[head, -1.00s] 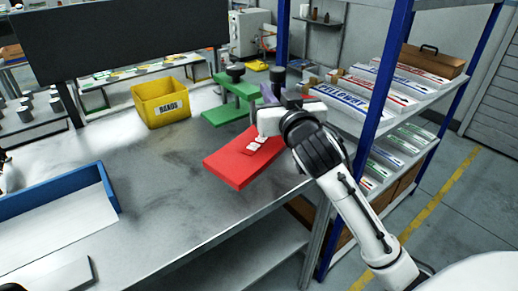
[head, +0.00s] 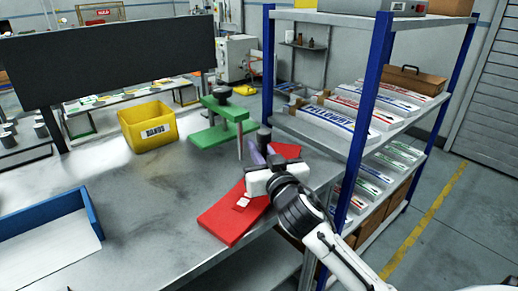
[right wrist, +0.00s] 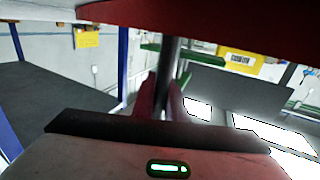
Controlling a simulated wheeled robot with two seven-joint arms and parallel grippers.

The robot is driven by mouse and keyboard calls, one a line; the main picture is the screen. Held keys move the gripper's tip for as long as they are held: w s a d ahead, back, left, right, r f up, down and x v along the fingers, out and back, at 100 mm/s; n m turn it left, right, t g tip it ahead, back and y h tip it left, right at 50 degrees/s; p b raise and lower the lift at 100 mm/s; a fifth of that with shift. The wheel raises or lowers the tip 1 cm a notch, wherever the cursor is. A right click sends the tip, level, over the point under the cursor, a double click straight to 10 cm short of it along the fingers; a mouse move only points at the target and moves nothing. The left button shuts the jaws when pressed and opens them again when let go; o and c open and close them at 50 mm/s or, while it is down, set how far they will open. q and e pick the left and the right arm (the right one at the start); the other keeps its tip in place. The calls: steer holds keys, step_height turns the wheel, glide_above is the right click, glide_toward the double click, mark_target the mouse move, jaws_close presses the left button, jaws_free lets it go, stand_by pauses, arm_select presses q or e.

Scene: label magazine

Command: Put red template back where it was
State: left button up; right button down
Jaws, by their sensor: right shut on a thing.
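The red template (head: 225,222) is a flat red plate with a small white patch on it, near the right end of the bench in the head view. A dark round-topped handle (head: 264,135) stands up from it. My right gripper (head: 262,158) is shut on this handle, and the handle's post (right wrist: 166,85) shows between the fingers in the right wrist view. The gripper and wrist hide the plate's middle. I cannot tell whether the plate touches the bench. The red plate also fills the top edge of the right wrist view (right wrist: 230,22). My left gripper is out of view.
A green stand (head: 215,135) is just behind the template. A yellow bin (head: 148,130) marked BANDS and a blue tray (head: 90,212) stand on the bench (head: 150,205). A blue-posted shelf (head: 362,120) with label stacks is close on the right. The bench middle is clear.

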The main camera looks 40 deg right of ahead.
steer(key=c, duration=1.8)
jaws_free()
steer(key=shift+o, duration=0.2)
steer(key=b+v, duration=0.1)
steer(key=v, duration=1.1)
steer(key=shift+r, duration=0.1)
